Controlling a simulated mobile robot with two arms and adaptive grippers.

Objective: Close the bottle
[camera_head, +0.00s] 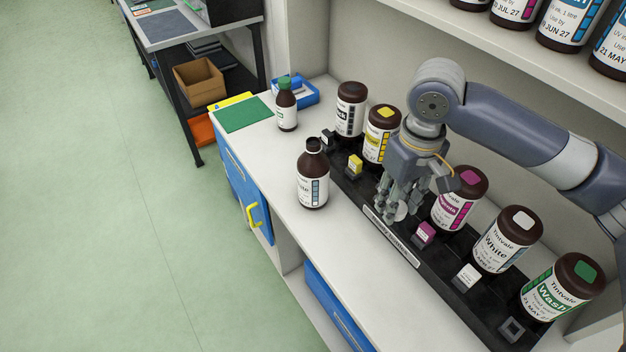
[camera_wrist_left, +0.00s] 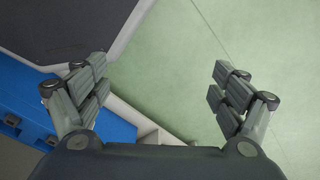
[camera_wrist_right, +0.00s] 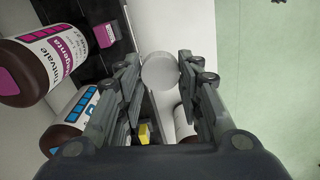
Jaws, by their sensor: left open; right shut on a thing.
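An open brown bottle (camera_head: 313,188) with a white label stands upright on the white counter, its dark neck uncovered. Part of a brown bottle, likely the same one, shows behind the fingers in the right wrist view (camera_wrist_right: 184,122). My right gripper (camera_head: 396,208) is shut on a pale round cap (camera_wrist_right: 160,71), held between its fingertips above the black rack, to the right of the open bottle. The cap also shows at the fingertips in the head view (camera_head: 402,211). My left gripper (camera_wrist_left: 154,90) is open and empty, with floor and blue drawers below it; the head view does not show it.
The black rack (camera_head: 402,252) holds several large brown bottles with coloured lid marks, and small coloured blocks along its front. A small green-capped bottle (camera_head: 286,106) stands behind the open bottle, near a green mat (camera_head: 243,114). A shelf overhangs the back. The counter's front strip is clear.

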